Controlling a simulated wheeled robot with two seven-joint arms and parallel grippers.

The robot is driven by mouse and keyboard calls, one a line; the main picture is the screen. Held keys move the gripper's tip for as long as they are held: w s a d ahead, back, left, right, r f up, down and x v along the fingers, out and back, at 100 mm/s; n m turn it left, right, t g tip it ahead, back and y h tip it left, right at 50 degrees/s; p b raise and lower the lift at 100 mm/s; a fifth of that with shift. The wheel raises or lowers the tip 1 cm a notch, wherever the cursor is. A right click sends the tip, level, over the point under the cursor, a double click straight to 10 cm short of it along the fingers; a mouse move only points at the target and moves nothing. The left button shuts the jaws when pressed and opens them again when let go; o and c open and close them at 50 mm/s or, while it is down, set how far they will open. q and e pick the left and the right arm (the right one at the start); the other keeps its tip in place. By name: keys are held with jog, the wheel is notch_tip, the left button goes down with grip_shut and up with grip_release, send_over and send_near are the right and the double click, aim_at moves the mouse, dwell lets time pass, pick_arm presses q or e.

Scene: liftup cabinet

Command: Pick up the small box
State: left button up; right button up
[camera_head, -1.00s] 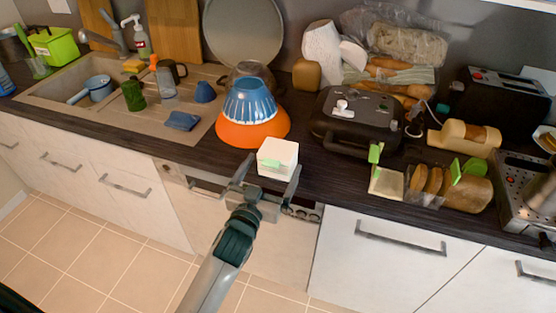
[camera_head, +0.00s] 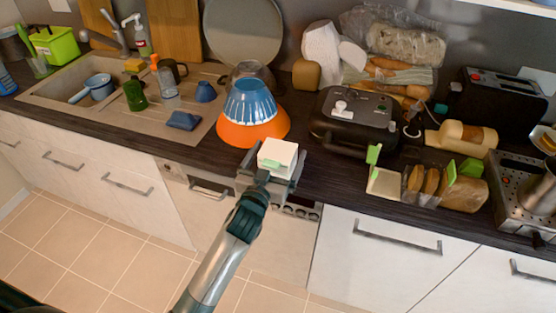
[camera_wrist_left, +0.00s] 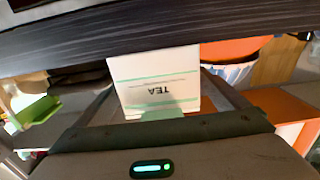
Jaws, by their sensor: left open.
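The small box (camera_head: 277,155) is white with a green mark and stands at the front edge of the dark counter. In the left wrist view it appears upside down as a white tea box (camera_wrist_left: 155,78) with the letters TEA and green lines. My left gripper (camera_head: 271,165) is at the front of the box, its open fingers one on each side of it. In the left wrist view the fingers of the left gripper (camera_wrist_left: 160,85) flank the box; whether they touch it I cannot tell. My right gripper is not in view.
An orange bowl (camera_head: 252,133) with a blue bowl (camera_head: 250,100) stands just behind the box. A black grill (camera_head: 355,122) is to the right. The sink (camera_head: 62,97) is at the left. Below the counter edge are white drawers (camera_head: 380,260).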

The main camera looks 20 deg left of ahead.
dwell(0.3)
pick_arm(q)
jog(key=c, duration=1.2)
jog(key=shift+c, duration=0.2)
jog(key=shift+r, duration=0.15)
